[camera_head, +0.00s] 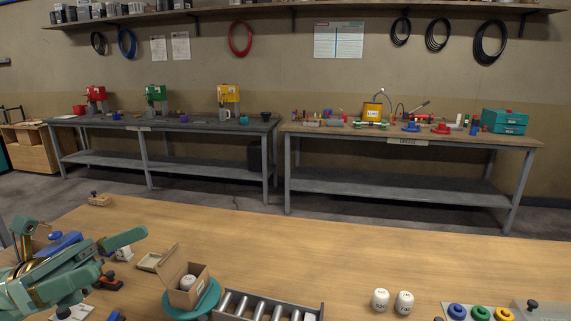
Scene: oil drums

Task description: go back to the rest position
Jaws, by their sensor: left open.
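My left gripper (118,256) is in the lower left of the head view, above the left part of the near wooden table (300,250). It is open, with one teal finger reaching to the right. A small white item (124,254) shows beside the fingers; I cannot tell whether it touches them. My right gripper is not in view.
Right of my left arm are a shallow tray (149,262), an open cardboard box (168,274) on a teal round stand (207,299), and a roller rack (232,301). Two white containers (380,299) and colored knobs (457,311) stand farther right. The table's middle is clear.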

